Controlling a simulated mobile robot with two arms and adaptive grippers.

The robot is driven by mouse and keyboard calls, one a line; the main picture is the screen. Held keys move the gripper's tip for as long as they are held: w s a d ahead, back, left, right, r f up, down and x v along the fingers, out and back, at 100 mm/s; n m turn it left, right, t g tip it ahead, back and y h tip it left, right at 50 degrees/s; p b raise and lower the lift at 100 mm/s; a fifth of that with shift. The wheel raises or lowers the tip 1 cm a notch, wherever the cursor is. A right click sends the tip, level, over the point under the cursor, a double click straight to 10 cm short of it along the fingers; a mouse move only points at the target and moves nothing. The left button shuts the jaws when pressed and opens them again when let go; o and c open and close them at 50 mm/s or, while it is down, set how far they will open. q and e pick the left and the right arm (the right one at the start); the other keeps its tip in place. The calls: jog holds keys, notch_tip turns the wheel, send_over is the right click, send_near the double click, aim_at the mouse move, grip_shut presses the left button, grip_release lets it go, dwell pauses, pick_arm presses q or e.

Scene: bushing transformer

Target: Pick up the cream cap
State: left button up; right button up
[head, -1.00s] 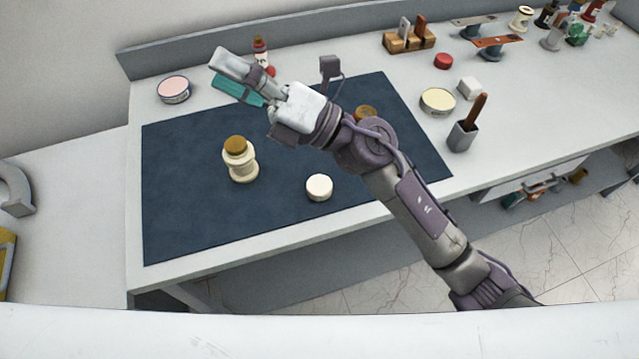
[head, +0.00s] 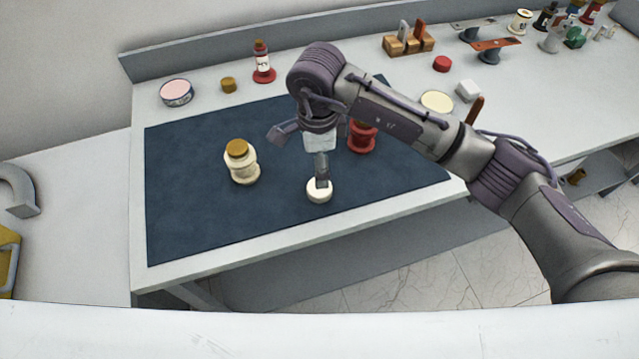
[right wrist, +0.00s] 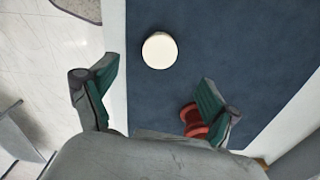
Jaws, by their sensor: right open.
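The cream cap (head: 319,193) is a small round disc lying on the dark blue mat (head: 200,215), near the mat's front edge. It also shows in the right wrist view as a pale disc (right wrist: 159,50), beyond the fingertips and between their lines. My right gripper (head: 322,182) points down over the cap in the head view and partly covers it. In the right wrist view the right gripper (right wrist: 155,95) has its two green-padded fingers wide apart, with nothing between them. My left gripper is not in view.
A cream bushing with a brown top (head: 241,162) stands left of the cap. A red bushing (head: 362,137) stands behind it to the right, partly hidden by my arm. A pink-topped tin (head: 176,92), brown cap (head: 229,85) and red-based bottle (head: 263,62) stand behind the mat.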

notch_tip(320, 180, down, 4)
jog(key=shift+r+p, duration=0.25)
jog(key=shift+p, duration=0.1)
jog(key=shift+f+p, duration=0.5)
notch_tip(320, 180, down, 4)
jog(key=shift+d+r+p, duration=0.15)
jog(key=shift+p, duration=0.75)
jog(key=shift+f, duration=0.4)
jog(key=shift+c, duration=0.3)
jog(key=c, duration=0.9)
